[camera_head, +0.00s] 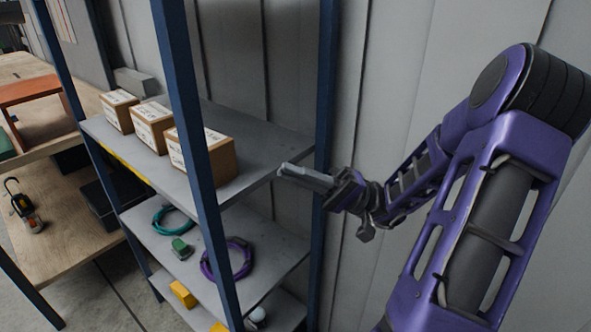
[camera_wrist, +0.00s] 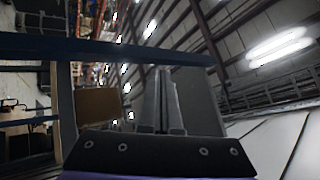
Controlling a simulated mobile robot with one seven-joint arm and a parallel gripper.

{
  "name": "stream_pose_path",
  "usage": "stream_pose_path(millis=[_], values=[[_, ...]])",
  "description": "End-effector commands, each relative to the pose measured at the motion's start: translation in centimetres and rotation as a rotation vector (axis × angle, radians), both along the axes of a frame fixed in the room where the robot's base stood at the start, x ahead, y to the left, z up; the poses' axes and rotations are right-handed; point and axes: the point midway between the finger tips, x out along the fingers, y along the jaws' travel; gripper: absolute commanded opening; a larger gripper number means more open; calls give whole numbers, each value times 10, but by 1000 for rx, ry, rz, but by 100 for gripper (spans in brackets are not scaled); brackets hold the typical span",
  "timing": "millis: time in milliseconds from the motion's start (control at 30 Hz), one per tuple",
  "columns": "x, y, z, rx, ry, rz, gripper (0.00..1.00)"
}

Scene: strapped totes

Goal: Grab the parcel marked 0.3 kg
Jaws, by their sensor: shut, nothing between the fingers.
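Three cardboard parcels with white labels stand in a row on the top grey shelf (camera_head: 255,160) in the head view. The left parcel (camera_head: 118,112), the middle parcel (camera_head: 153,127) and the right parcel (camera_head: 221,160) are partly visible, and the rack's blue post crosses in front of the right one. The label weights are too small to read. My gripper (camera_head: 284,170) is shut and empty, to the right of the right parcel and apart from it. In the wrist view the shut fingers (camera_wrist: 161,100) point up, with a brown box face (camera_wrist: 97,104) to their left.
Blue rack posts (camera_head: 190,130) bound the shelf. Lower shelves hold a teal coil (camera_head: 173,222), a purple coil (camera_head: 207,265) and yellow blocks (camera_head: 182,294). A wooden workbench (camera_head: 75,235) stands left. A grey wall (camera_head: 400,80) is behind. The shelf is bare right of the parcels.

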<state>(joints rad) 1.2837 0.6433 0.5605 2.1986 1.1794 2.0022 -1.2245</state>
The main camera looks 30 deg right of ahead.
Motion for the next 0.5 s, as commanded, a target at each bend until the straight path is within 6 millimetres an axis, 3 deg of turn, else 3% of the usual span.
stream_pose_path(millis=[133,267,400,500], values=[[14,3,-2,-45,51,-39,0],[56,6,-12,-165,194,-178,0],[101,-10,-18,-282,339,-382,0],[122,-26,-16,-328,408,-507,0]])
